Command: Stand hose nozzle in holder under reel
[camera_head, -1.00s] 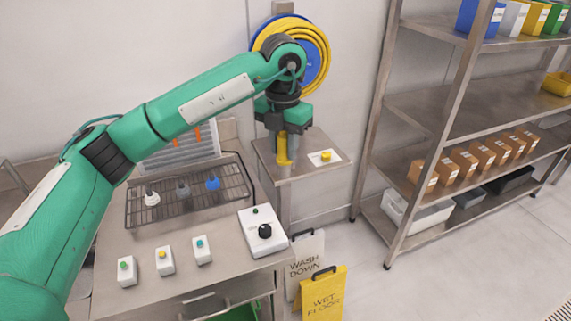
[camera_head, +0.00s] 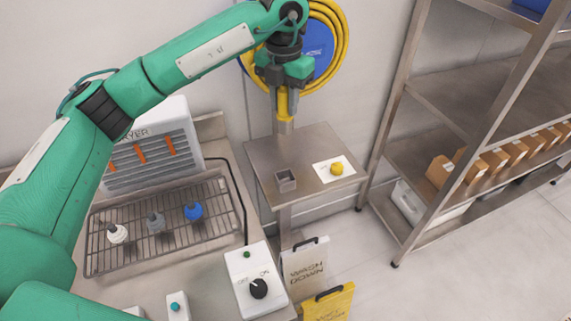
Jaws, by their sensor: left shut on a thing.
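My left gripper (camera_head: 284,88) points down and is shut on the yellow hose nozzle (camera_head: 283,104). The nozzle hangs upright above the back part of a small steel table. A short grey piece shows below its yellow body. The holder, a small square open metal cup (camera_head: 286,181), stands on the table, lower in the picture than the nozzle and apart from it. The reel (camera_head: 318,42), with a blue disc and coiled yellow hose, is on the wall behind my gripper, which partly covers it. My right gripper is out of view.
The small steel table (camera_head: 312,147) also bears a white plate with a yellow button (camera_head: 337,168). A dryer (camera_head: 155,140) and a wire rack (camera_head: 215,227) are at left. A steel shelf (camera_head: 440,100) stands at right. Floor signs (camera_head: 305,268) stand in front.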

